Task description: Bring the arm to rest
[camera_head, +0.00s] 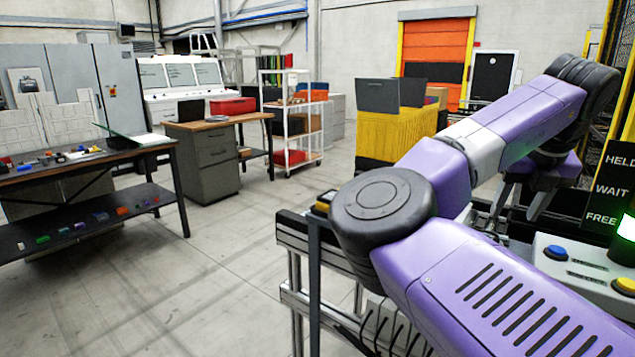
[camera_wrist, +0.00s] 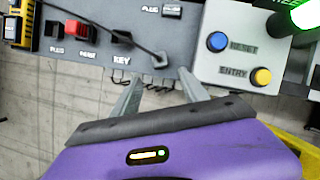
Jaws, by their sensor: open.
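My arm (camera_head: 500,135) is purple with black joints, bent across the right of the head view. My gripper (camera_head: 520,205) hangs below its far end, over the fixture. In the wrist view my gripper (camera_wrist: 160,82) shows two grey fingers, spread apart with nothing between them.
A control box (camera_wrist: 240,75) has a blue button (camera_wrist: 217,41) and a yellow button (camera_wrist: 262,76). A green lamp (camera_head: 622,242) is lit. A black cable (camera_wrist: 100,25) crosses the panel. A workbench (camera_head: 90,160) stands left; the floor (camera_head: 230,245) between is clear.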

